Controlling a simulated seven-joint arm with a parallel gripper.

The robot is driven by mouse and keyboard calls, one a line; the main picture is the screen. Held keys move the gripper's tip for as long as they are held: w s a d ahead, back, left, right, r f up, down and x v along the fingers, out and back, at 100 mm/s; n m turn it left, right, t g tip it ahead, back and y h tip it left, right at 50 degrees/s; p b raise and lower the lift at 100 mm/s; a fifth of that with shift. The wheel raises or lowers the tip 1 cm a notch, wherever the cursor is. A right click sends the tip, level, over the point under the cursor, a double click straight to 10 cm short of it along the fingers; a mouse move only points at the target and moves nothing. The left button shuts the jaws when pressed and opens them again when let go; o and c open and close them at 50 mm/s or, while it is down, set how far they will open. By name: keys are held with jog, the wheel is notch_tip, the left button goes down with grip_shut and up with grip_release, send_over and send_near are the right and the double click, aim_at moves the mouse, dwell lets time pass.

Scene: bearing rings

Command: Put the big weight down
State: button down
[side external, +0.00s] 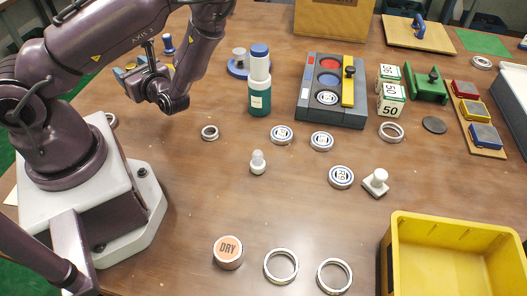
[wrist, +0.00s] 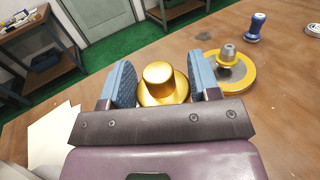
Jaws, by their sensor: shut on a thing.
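The weight (wrist: 162,78) is a gold-coloured metal piece with a round, flat-topped knob above a wider rim. In the wrist view it sits between the two blue pads of my gripper (wrist: 163,88), which is shut on it. In the side view my gripper (side external: 134,74) is at the upper left, above the far left part of the table. The weight is mostly hidden there by the gripper. I cannot tell whether its underside touches the table.
A yellow disc with a grey knob (wrist: 243,72) stands close right of my gripper in the wrist view, with a blue-handled stamp (wrist: 255,26) behind it. Rings and a green bottle (side external: 260,96) stand farther right. Bare table (side external: 200,180) lies in front. A yellow bin (side external: 400,250) is front right.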

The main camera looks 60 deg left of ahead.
jog(key=s+d+n+g+h, duration=0.3)
jog(key=d+n+g+h, duration=0.55)
jog(key=d, duration=0.65)
jog(key=s+d+n+g+h, duration=0.2)
jog(key=d+n+g+h, duration=0.3)
jog(key=d+n+h, duration=0.7)
jog(key=w+d+r+n+t+h, duration=0.3)
jog(key=w+d+n+t+h, duration=1.15)
jog(key=t, duration=0.45)
jog(key=shift+m+t, duration=0.25)
jog(key=shift+m, duration=0.25)
jog(key=w+d+f, duration=0.2)
jog(key=w+f, duration=0.1)
jog(key=w, duration=0.1)
jog(key=w+d+f, duration=0.5)
jog(key=w+f, duration=0.1)
jog(key=w, duration=0.1)
jog(key=shift+w+d+f, duration=0.1)
jog(key=shift+w+d, duration=0.2)
jog(key=shift+w, duration=0.05)
jog(key=shift+w+d+f, duration=0.1)
jog(key=shift+f, duration=1.55)
jog(key=shift+f, duration=0.1)
